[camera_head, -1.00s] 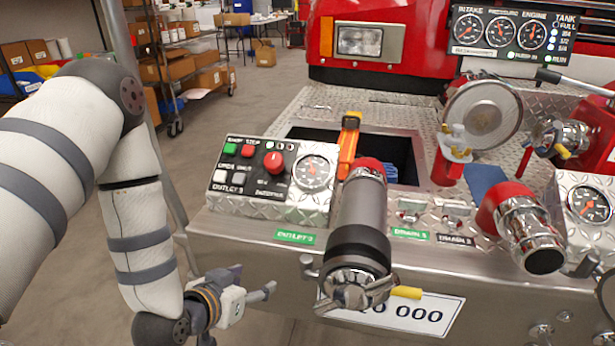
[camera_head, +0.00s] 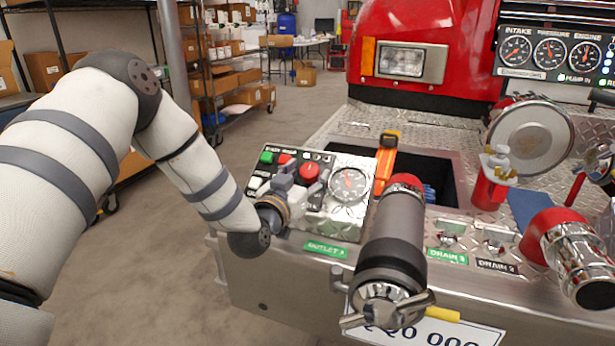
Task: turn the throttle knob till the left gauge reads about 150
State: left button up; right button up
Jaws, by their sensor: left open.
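The red throttle knob (camera_head: 309,172) stands on the left control panel (camera_head: 345,223). The panel's round white gauge (camera_head: 349,185) is just right of the knob; its needle is too small to read. My left gripper (camera_head: 303,189) is open over the panel, with its fingers close to the front side of the knob. I cannot tell whether they touch it. The gripper hides part of the panel's lower buttons and labels. My right gripper is not in view.
A large grey outlet pipe (camera_head: 394,235) stands right of the panel. An orange-handled tool (camera_head: 386,160) leans in the dark opening behind it. More pipes and a three-gauge board (camera_head: 552,55) are at right. A metal post (camera_head: 171,50) stands at left.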

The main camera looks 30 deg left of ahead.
pick_arm(q)
jog(key=shift+c, duration=0.3)
jog(key=c, duration=1.1)
jog(key=shift+r+m, duration=0.1)
jog(key=shift+m, duration=0.2)
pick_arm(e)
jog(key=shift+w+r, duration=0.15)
pick_arm(q)
jog(key=shift+h, duration=0.5)
jog(key=m+h+p, duration=0.1)
jog(key=m+h, duration=0.1)
jog(key=m, duration=0.1)
jog(key=shift+a+r+h, duration=0.1)
jog(key=shift+a+h, duration=0.05)
jog(key=shift+h, duration=0.15)
jog(key=shift+a+m+g+h+p, duration=0.15)
jog(key=shift+m+g+h+p, duration=0.35)
jog(key=shift+m+h, duration=1.3)
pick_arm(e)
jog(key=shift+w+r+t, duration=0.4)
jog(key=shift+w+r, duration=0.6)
pick_arm(q)
jog(key=shift+f+m, duration=0.2)
jog(key=shift+m, duration=0.1)
